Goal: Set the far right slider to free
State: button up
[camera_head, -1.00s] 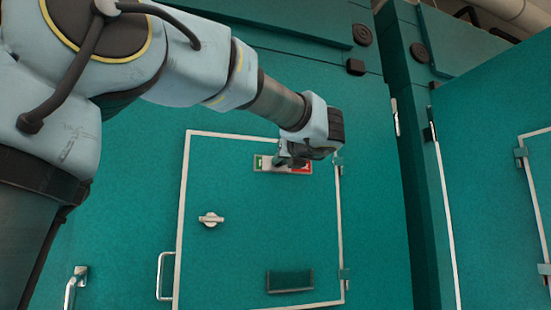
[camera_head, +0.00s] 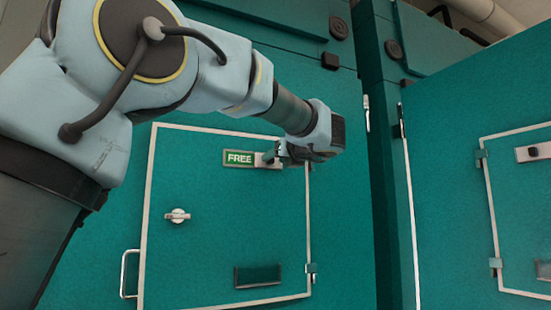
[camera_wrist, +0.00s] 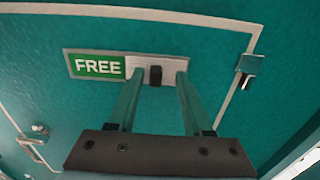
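A slider sign sits at the top of a teal chamber door; its green FREE panel (camera_head: 239,158) shows whole at the left. The slider's pale plate with a dark knob (camera_wrist: 155,75) stands at the sign's right end, and no red shows. My gripper (camera_head: 276,154) is at that right end. In the wrist view my gripper (camera_wrist: 158,78) has its two fingers apart, one on each side of the knob, with a visible gap on both sides. The head view partly hides the knob behind the fingers.
A second chamber on the right has its own slider (camera_head: 533,152), cut by the picture edge. The near door has a round latch (camera_head: 177,216), a dark pocket (camera_head: 257,276) and a side handle (camera_head: 129,273). A hinge (camera_wrist: 247,68) is right of the fingers.

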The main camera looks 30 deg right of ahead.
jog(key=s+a+b, duration=0.1)
jog(key=s+b, duration=0.2)
jog(key=s, duration=0.7)
jog(key=shift+s+a+b, duration=0.2)
jog(key=shift+s+b, duration=0.15)
jog(key=shift+s, duration=0.05)
jog(key=shift+s, duration=0.1)
